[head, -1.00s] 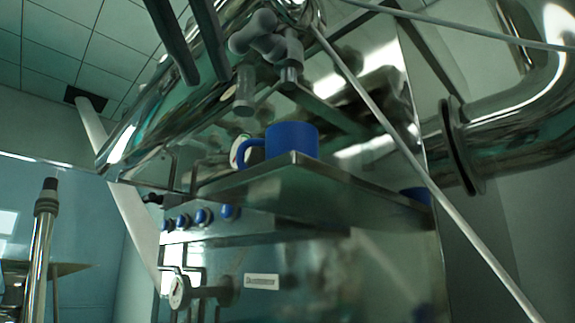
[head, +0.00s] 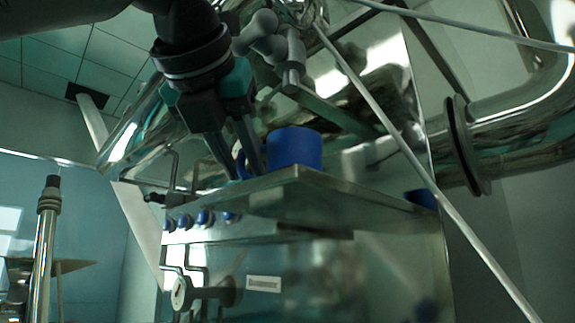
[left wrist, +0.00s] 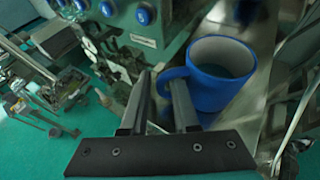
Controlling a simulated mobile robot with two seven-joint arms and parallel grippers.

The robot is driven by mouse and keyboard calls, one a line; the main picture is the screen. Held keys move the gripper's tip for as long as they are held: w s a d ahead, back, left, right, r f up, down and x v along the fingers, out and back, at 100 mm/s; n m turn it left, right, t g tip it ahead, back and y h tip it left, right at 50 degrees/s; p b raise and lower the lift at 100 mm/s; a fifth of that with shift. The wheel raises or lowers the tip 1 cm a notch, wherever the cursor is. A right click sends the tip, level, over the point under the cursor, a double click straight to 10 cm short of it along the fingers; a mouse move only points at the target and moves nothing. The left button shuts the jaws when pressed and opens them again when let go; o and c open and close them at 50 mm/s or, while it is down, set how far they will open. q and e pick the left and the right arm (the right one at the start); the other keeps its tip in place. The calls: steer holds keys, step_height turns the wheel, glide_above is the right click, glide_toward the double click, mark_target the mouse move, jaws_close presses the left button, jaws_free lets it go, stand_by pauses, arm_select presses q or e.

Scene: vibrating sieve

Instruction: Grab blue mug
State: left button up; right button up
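The blue mug (head: 294,148) stands upright on a metal shelf (head: 330,187), its handle on the left. It also shows in the left wrist view (left wrist: 219,77), where I look down into its pale inside. My left gripper (head: 247,176) comes down from above, just left of the mug. Its fingers are apart in the left wrist view (left wrist: 161,77); the right finger overlaps the handle, and part of the handle shows between the fingers. I cannot tell whether either finger touches it. My right gripper is not in view.
A second blue object (head: 420,197) sits at the shelf's right end, partly hidden. A shiny pipe and valve (head: 275,40) hang above the mug. A thin rod (head: 400,150) crosses diagonally in front of the shelf's right part. Blue knobs (head: 203,217) line the panel below.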

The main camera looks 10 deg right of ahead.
arm_select(q)
jaws_close()
stand_by(1.4)
